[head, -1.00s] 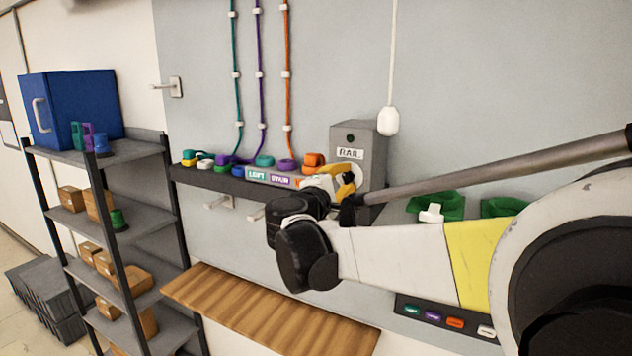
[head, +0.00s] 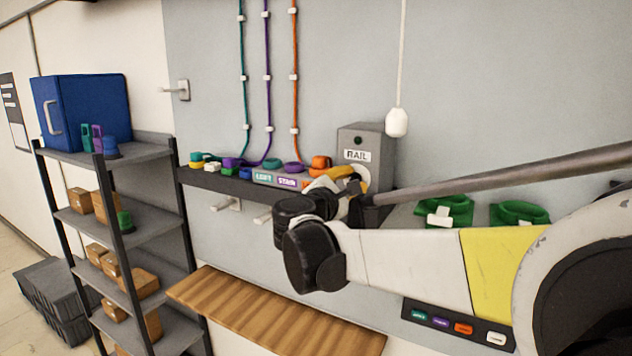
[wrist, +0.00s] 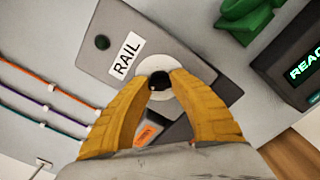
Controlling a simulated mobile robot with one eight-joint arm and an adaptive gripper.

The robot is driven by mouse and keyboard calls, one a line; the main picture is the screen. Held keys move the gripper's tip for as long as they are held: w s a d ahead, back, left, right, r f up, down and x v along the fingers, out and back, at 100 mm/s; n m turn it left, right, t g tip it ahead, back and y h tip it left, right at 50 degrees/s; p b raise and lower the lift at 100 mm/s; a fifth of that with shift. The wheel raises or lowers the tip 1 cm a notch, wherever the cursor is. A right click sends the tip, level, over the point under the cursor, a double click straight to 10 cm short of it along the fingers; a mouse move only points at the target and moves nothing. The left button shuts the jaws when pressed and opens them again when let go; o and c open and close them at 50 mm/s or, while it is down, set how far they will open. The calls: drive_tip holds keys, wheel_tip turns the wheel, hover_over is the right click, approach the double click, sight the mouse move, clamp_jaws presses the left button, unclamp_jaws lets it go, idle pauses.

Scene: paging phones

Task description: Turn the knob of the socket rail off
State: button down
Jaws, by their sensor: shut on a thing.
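The socket rail's switch is a grey box (head: 369,143) with a RAIL label (head: 357,155) on its front, fixed above the dark shelf at the wall. In the wrist view the box (wrist: 165,35) carries a round pale dial with a dark knob (wrist: 159,82) at its centre. My gripper (wrist: 160,82) has its two yellow fingers closed on the knob from both sides. In the head view my gripper (head: 350,182) is at the box's front, and my arm hides the lower part of the box and the knob. A small dark round indicator (wrist: 102,42) sits beside the label.
Coloured plugs and a labelled strip (head: 276,179) stand on the shelf left of the box. A white pull cord (head: 397,122) hangs close to its right. Green cradles (head: 450,212) lie further right. A wooden bench (head: 275,310) is below, a shelving rack (head: 110,200) at left.

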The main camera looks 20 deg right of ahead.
idle(0.3)
drive_tip(key=c, duration=1.1)
unclamp_jaws()
drive_tip(key=shift+c, duration=0.2)
drive_tip(key=v, duration=1.2)
drive_tip(key=shift+d, duration=0.1)
